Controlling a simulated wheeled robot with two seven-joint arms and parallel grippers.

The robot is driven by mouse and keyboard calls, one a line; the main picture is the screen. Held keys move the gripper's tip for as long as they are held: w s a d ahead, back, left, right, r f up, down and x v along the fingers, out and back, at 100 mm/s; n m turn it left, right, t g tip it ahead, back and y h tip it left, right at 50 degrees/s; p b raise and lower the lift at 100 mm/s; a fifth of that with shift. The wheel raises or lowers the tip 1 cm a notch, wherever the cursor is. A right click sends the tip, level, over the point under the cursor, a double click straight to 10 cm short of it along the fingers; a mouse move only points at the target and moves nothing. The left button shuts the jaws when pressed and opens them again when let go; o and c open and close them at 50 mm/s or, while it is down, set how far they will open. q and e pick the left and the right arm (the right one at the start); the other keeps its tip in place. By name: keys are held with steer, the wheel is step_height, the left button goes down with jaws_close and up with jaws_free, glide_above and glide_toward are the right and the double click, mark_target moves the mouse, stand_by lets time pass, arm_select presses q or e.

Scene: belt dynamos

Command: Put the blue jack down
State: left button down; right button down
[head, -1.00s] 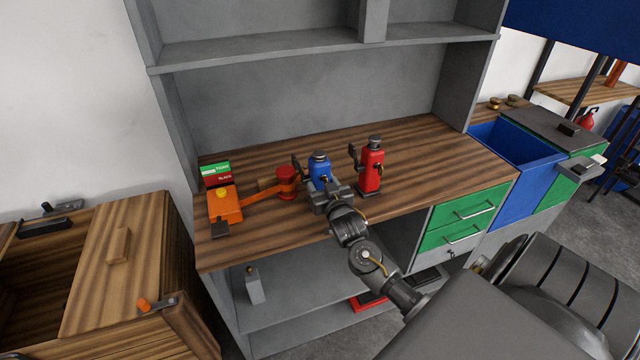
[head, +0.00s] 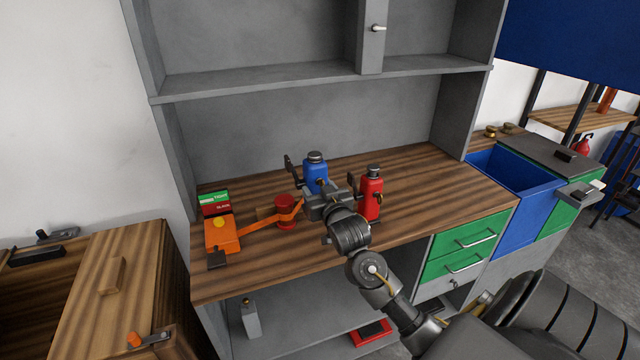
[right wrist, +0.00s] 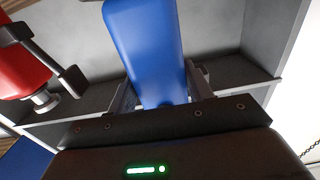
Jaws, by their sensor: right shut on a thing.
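The blue jack (head: 316,172) is held upright in my right gripper (head: 321,190) and appears raised above the wooden worktop (head: 420,160). In the right wrist view the blue jack (right wrist: 150,50) sits between the two fingers of my right gripper (right wrist: 155,95), which is shut on it. The gripper hides the jack's lower part in the head view. The red jack (head: 371,190) stands upright to the right of the gripper, close to it; it also shows at the left edge of the right wrist view (right wrist: 22,70). My left gripper is not in view.
An orange tool (head: 222,235), a red round part (head: 285,211) and small green and red boxes (head: 214,202) are on the left of the worktop. The worktop is clear at the back and right. A grey shelf (head: 300,85) overhangs behind.

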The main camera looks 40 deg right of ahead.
steer(key=s+a+n+y, duration=0.1)
steer(key=s+a, duration=0.4)
steer(key=a, duration=0.6)
steer(key=s+a+n+y, duration=0.2)
steer(key=s+a+y, duration=0.2)
steer(key=a, duration=0.7)
steer(key=shift+s+n+t+y, duration=0.3)
steer(key=shift+s+t, duration=0.1)
steer(key=shift+s, duration=0.55)
